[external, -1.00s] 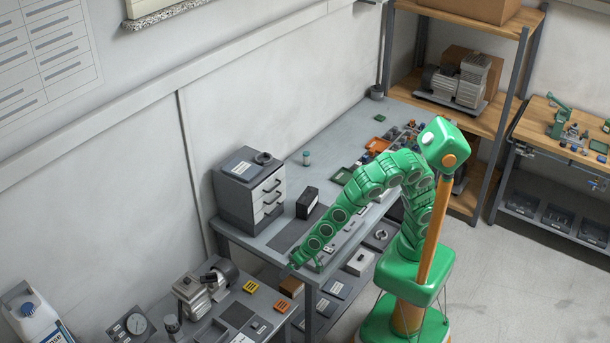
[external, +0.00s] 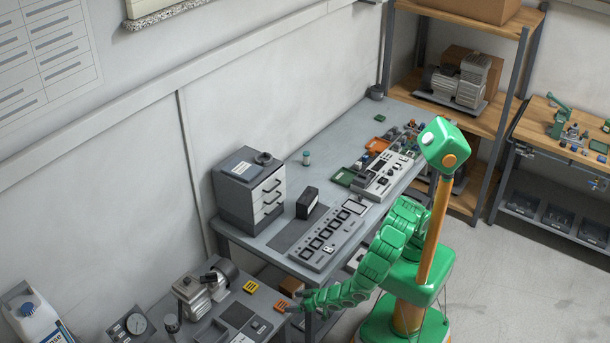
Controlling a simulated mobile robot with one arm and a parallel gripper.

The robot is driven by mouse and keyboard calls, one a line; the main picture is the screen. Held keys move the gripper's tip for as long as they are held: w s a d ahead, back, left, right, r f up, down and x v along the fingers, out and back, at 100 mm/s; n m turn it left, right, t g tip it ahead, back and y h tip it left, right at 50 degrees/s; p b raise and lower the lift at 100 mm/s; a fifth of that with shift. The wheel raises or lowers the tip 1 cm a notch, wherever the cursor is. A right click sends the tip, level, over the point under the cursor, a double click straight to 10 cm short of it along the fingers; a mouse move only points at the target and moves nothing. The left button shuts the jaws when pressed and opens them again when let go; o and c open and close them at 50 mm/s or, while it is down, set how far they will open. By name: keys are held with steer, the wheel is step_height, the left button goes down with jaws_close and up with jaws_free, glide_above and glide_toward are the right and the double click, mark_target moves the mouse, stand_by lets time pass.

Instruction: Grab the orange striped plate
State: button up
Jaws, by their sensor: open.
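The small orange striped plate (external: 281,306) lies on the low grey table (external: 262,325) at the lower left, near its right edge. My gripper (external: 292,302) is open at the end of my green arm. It is just to the right of the plate and very close to it in the picture. I cannot tell whether the fingers touch the plate or hover beside it. A similar yellow plate (external: 251,286) lies up and to the left of it.

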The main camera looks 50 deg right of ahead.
mark_target(282, 306)
steer(key=shift+s+f+n+t+y, duration=0.65)
steer(key=shift+s+n+t+y, duration=0.95)
steer(key=shift+s, duration=0.45)
steer(key=shift+d+x, duration=0.2)
steer(key=shift+x, duration=3.55)
steer(key=shift+f, duration=0.1)
steer(key=shift+c, duration=0.3)
steer(key=c, duration=1.3)
